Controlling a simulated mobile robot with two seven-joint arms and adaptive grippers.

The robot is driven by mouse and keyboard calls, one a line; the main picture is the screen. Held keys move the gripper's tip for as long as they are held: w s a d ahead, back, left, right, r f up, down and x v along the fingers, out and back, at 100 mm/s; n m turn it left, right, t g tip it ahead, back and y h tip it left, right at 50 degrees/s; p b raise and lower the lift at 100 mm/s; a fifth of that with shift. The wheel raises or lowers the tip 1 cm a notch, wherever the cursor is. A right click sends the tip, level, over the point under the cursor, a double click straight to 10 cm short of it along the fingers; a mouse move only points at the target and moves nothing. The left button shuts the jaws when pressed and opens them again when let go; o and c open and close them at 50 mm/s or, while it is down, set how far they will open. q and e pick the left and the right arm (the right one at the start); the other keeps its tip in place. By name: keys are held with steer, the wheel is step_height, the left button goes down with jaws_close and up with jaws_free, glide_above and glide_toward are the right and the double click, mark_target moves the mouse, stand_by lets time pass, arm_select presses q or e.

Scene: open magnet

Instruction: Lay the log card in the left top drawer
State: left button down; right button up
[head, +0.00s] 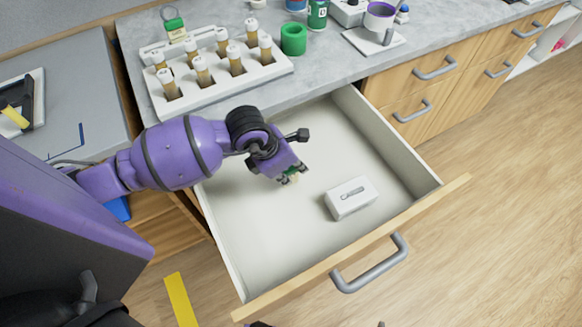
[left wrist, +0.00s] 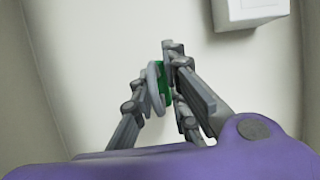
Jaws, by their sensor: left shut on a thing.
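The drawer (head: 250,228) under the grey counter is pulled open; its inside is pale and mostly bare. My left gripper (head: 291,174) reaches into the space of the drawer from the left, pointing down. It is shut on a small green thing, taken as the log card (left wrist: 164,78), of which only a small part shows between the fingers. In the left wrist view the fingers (left wrist: 167,72) hide most of it. I cannot tell whether it touches the drawer floor.
A white box (head: 351,198) lies in the drawer, right of my left gripper; it also shows in the wrist view (left wrist: 248,12). A rack (head: 222,72) with several vials and a green cup (head: 293,39) stand on the counter.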

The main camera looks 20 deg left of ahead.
arm_select(q)
steer(key=c, duration=1.7)
jaws_free()
steer(key=shift+c, duration=0.2)
steer(key=v, duration=1.2)
steer(key=shift+p, duration=0.3)
steer(key=shift+s, duration=0.1)
